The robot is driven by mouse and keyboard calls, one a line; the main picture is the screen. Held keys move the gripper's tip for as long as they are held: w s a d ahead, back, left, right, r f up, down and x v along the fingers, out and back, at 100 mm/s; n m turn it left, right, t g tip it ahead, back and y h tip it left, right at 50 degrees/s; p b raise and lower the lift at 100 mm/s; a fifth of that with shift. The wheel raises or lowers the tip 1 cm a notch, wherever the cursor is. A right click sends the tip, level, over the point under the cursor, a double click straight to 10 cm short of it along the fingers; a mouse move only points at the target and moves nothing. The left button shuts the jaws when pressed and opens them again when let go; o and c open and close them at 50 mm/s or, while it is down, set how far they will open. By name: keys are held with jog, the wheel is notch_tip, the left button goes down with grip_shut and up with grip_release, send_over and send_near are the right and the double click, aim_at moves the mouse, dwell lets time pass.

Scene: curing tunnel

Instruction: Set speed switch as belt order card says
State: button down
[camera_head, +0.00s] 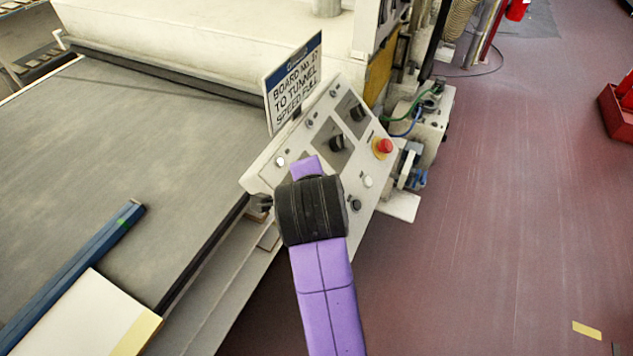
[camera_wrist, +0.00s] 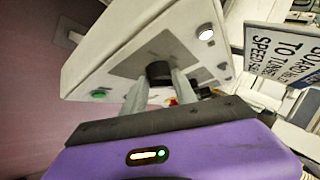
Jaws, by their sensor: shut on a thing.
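The control panel (camera_head: 262,181) is a sloped pale box beside the belt (camera_head: 150,120). The order card (camera_head: 293,82) stands at its upper edge and appears to read "BOARD No. 17 TO TUNNEL SPEED FULL", the last word being hard to read. In the wrist view, my gripper (camera_wrist: 160,80) has its two fingers closed around a dark knob (camera_wrist: 158,69) on a grey plate of the panel. The knob's pointer is hidden. In the head view, my purple and black arm covers this knob. Two other black switches, a middle one (camera_head: 337,143) and a far one (camera_head: 357,112), are visible.
A red stop button (camera_head: 383,148) on yellow sits right of the switches. A lit white lamp (camera_wrist: 205,32) and a green button (camera_wrist: 99,94) show in the wrist view. A blue bar (camera_head: 75,270) lies across the belt.

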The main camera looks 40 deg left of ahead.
dwell(0.3)
jog(key=c, duration=1)
grip_release()
jog(key=b+v, duration=0.1)
jog(key=v, duration=0.6)
jog(key=shift+s+d+r, duration=0.15)
jog(key=shift+s+r, duration=0.1)
